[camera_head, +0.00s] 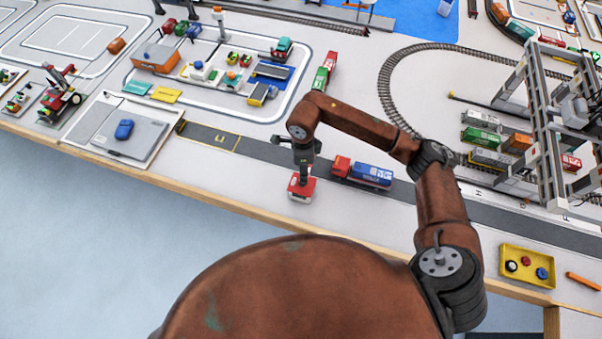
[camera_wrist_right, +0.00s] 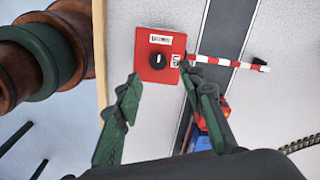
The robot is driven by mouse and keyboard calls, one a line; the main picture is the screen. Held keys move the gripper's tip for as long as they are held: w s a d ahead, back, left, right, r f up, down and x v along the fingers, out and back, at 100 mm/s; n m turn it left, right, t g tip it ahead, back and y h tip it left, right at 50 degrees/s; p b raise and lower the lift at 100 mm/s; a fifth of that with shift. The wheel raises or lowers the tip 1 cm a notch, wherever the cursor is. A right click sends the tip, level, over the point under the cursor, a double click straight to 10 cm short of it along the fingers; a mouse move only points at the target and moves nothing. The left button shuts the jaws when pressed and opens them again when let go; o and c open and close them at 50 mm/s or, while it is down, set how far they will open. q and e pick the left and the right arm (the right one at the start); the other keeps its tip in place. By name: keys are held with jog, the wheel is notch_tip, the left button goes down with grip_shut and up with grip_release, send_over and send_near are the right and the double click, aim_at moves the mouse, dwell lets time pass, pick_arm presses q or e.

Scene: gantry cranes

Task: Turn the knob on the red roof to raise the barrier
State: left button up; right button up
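The red roof (camera_head: 301,188) sits near the table's front edge; it also shows in the right wrist view (camera_wrist_right: 144,74), with a white label on it. The black round knob (camera_wrist_right: 158,60) with a white mark is on this roof. The red-and-white striped barrier (camera_wrist_right: 225,63) extends from beside the roof across the dark road. My right gripper (camera_wrist_right: 160,82) is open, its two green fingers spread, with the knob beyond the gap between the tips. In the head view, my right gripper (camera_head: 303,172) is directly above the roof and hides part of it. My left gripper is in no view.
A red-and-blue truck (camera_head: 363,172) stands on the road close to the right of the roof. A grey gantry crane (camera_head: 548,125) stands over the tracks at the right. A yellow tray (camera_head: 510,282) lies near the front edge.

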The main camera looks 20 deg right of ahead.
notch_tip(320, 180, down, 5)
jog(key=shift+d+f, duration=0.1)
jog(key=shift+d, duration=0.05)
jog(key=shift+s+f, duration=0.1)
jog(key=shift+f, duration=0.25)
jog(key=shift+c, duration=0.2)
jog(key=c, duration=0.6)
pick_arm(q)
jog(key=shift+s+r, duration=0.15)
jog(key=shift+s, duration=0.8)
pick_arm(e)
grip_shut()
